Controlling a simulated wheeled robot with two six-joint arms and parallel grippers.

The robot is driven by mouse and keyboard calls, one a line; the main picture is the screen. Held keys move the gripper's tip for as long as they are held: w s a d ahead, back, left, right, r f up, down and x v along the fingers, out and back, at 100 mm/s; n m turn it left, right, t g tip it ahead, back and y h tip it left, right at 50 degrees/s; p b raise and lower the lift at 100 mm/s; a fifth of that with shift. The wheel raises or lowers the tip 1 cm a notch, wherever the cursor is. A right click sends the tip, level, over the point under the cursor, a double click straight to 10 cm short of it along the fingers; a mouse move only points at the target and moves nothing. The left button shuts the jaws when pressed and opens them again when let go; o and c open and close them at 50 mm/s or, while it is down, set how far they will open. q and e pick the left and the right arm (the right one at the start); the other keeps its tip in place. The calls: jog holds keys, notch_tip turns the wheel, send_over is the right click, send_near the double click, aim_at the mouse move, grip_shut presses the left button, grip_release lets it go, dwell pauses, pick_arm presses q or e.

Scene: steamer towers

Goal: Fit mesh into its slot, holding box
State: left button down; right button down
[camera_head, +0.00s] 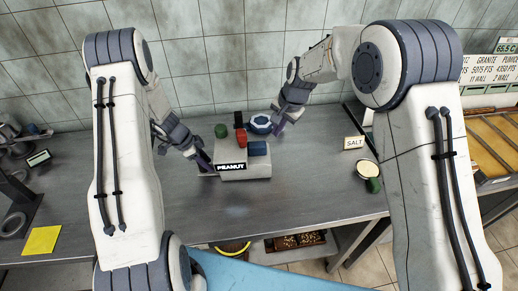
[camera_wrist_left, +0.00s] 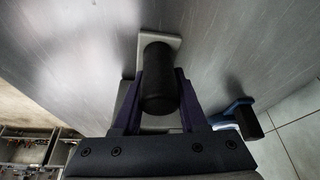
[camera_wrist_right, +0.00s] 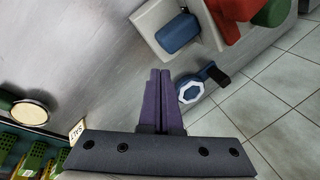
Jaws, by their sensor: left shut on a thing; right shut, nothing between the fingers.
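My left gripper (camera_head: 206,163) is shut at the box's left end, on a dark cylindrical part (camera_wrist_left: 160,80). My right gripper (camera_wrist_right: 160,72) is shut and empty, beside the mesh. The slot is not clearly visible.
A PEANUT sign (camera_head: 231,167) is at the box's front. A SALT sign (camera_head: 354,142) and a round pale-topped container (camera_head: 367,169) stand at the right. A yellow sheet (camera_head: 41,240) lies at the front left. The table in front of the box is clear.

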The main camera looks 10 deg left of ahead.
dwell(0.3)
pick_arm(q)
jog(key=shift+c, duration=1.9)
grip_release()
jog(key=shift+o, duration=0.3)
jog(key=o, duration=0.3)
jog(key=shift+r, duration=0.1)
jog(key=shift+r, duration=1.4)
